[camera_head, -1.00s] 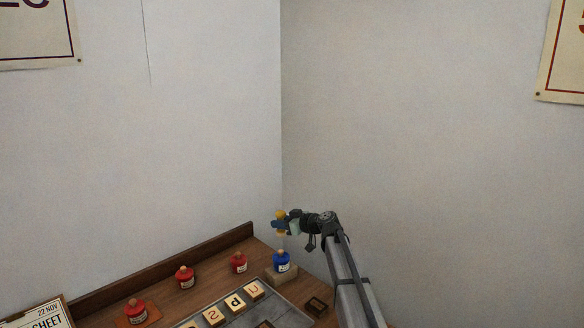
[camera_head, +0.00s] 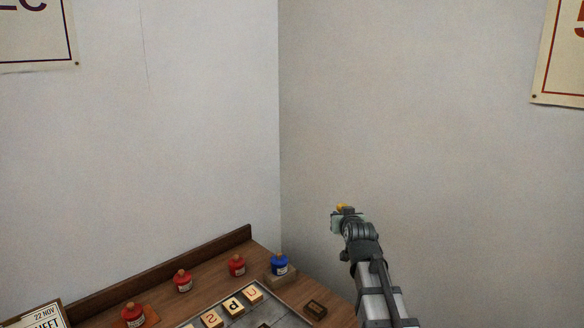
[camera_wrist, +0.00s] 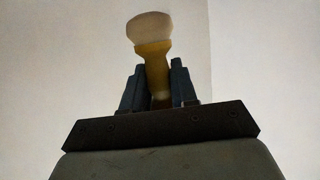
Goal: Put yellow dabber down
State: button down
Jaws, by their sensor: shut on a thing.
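The yellow dabber (camera_wrist: 153,65) stands between the two dark fingers of my gripper (camera_wrist: 157,85) in the wrist view. It has a yellow handle and a pale rounded end that points up in that picture. My gripper is shut on it. In the head view my gripper (camera_head: 344,212) is raised in front of the bare wall, to the right of the table's back corner.
The wooden table (camera_head: 215,262) has a raised back edge.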

jog(key=shift+m+h, duration=0.3)
jog(key=shift+h, duration=0.1)
jog(key=r, duration=0.2)
jog(key=s+r, duration=0.1)
jog(key=r, duration=0.1)
jog(key=d+r, duration=0.1)
jog(key=r, duration=0.1)
jog(key=shift+s+d+r, duration=0.1)
jog(key=shift+s+r, duration=0.1)
jog(key=shift+r, duration=0.05)
jog(key=w+a+f+m+h, duration=0.1)
jog(key=a+f+m+h, duration=0.15)
jog(key=a, duration=0.95)
jog(key=w+a+f+m+h, duration=0.1)
jog(key=w+a+f+h, duration=0.15)
jog(key=a, duration=0.85)
jog(key=s+a+r+m+g+h, duration=0.2)
jog(key=s+a+m+h, duration=0.15)
jog(key=a, duration=0.65)
jog(key=s+a+r+m+g+h, duration=0.25)
jog(key=s+a, duration=0.25)
jog(key=a, duration=0.4)
jog(key=shift+n+t+y, duration=0.25)
jog(key=shift+n+y, duration=0.2)
jog(key=shift+y, duration=0.05)
jog(key=shift+s+a+f, duration=0.1)
jog(key=shift+s+f, duration=0.05)
jog(key=shift+f, duration=5.95)
jog(key=shift+s+a+f, duration=0.1)
jog(key=shift+f, duration=5.95)
